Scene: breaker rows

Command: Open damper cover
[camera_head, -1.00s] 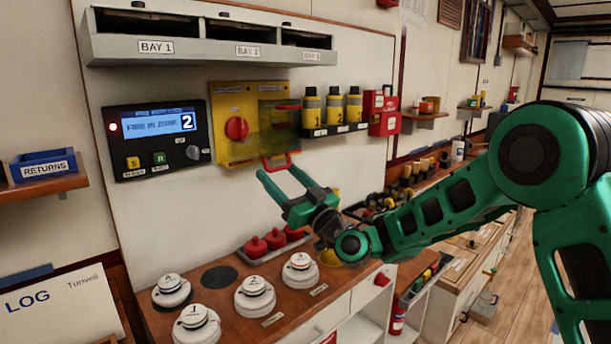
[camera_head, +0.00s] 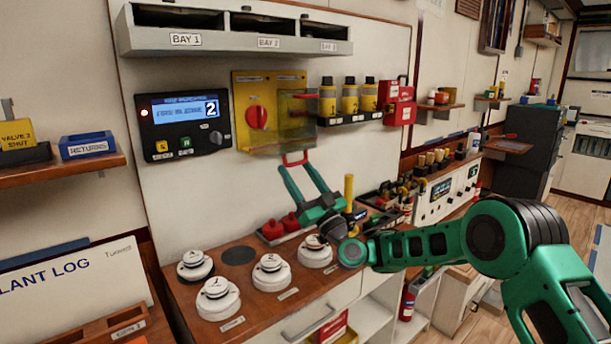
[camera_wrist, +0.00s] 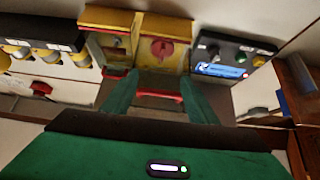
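The yellow panel (camera_head: 262,88) on the wall has a red knob (camera_head: 256,117) on its left half. A see-through yellowish cover (camera_head: 297,118) spans its right half, with a red handle (camera_head: 295,159) at the bottom. My gripper (camera_head: 295,168) is just below the cover, fingers pointing up and spread to either side of the handle. In the wrist view the red handle (camera_wrist: 162,97) shows between my open fingers (camera_wrist: 158,84). The panel with the knob (camera_wrist: 162,48) is beyond them. I cannot tell whether the fingers touch the handle.
A black alarm unit (camera_head: 184,125) is left of the panel. A shelf of yellow-and-black canisters (camera_head: 349,98) and a red box (camera_head: 400,102) are to the right. The bench below holds white round detectors (camera_head: 271,270), red knobs (camera_head: 272,229) and a yellow upright cylinder (camera_head: 349,190).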

